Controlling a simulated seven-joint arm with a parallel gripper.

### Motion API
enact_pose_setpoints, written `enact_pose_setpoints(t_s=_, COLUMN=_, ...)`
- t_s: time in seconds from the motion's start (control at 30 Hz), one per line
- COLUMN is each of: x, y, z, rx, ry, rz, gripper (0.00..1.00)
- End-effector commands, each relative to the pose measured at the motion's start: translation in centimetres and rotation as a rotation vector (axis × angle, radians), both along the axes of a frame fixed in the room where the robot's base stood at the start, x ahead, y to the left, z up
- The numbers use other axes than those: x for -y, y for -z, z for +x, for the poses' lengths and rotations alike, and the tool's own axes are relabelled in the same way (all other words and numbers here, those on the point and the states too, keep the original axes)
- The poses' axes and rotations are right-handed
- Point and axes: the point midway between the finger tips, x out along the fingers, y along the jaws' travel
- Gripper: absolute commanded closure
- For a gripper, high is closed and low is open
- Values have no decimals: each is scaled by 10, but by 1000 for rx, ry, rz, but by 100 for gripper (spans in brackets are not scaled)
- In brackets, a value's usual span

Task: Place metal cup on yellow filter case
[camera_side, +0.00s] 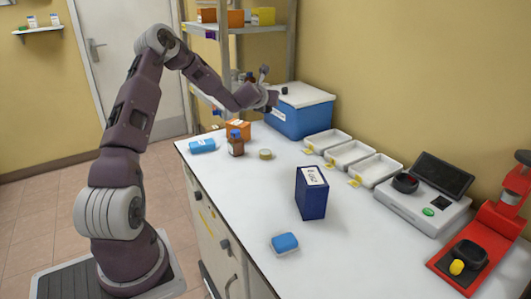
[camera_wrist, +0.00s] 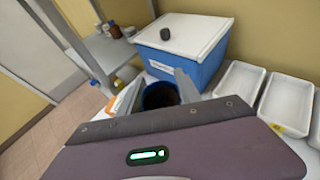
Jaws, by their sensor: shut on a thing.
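My gripper (camera_side: 268,92) is raised above the far end of the counter, in front of the blue box with the white lid. In the wrist view its two fingers (camera_wrist: 162,88) are closed on a dark, round, open-topped vessel with a bluish rim, which looks like the metal cup (camera_wrist: 160,97). Its lower part is hidden by my gripper's body. In the side view the cup is too small to make out clearly. A small round yellowish case (camera_side: 265,154), perhaps the yellow filter case, lies flat on the counter below and apart from my gripper.
The blue box (camera_side: 300,120) bears a small dark cap (camera_side: 284,90). A brown bottle (camera_side: 236,147), an orange box (camera_side: 238,127) and a light-blue pack (camera_side: 203,146) stand near the round case. Several white trays (camera_side: 350,153) line the wall. A dark-blue box (camera_side: 311,198) stands mid-counter.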

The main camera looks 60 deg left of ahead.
Motion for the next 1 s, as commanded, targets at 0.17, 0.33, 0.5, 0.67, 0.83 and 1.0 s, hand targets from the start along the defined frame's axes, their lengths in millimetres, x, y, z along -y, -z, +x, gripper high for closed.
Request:
enact_pose_setpoints(t_s=0.17, x=1, y=41, z=0, rx=-2, ry=2, rz=-2, gripper=100)
enact_pose_setpoints(t_s=0.33, x=1, y=72, z=0, rx=-2, ry=2, rz=-2, gripper=100)
enact_pose_setpoints(t_s=0.5, x=1, y=111, z=0, rx=0, ry=2, rz=-1, gripper=100)
enact_pose_setpoints(t_s=0.67, x=1, y=131, z=1, rx=0, ry=2, rz=0, gripper=100)
enact_pose_setpoints(t_s=0.83, x=1, y=157, z=0, rx=1, ry=1, rz=0, gripper=100)
enact_pose_setpoints(t_s=1.0, x=1, y=157, z=0, rx=2, ry=2, rz=1, gripper=100)
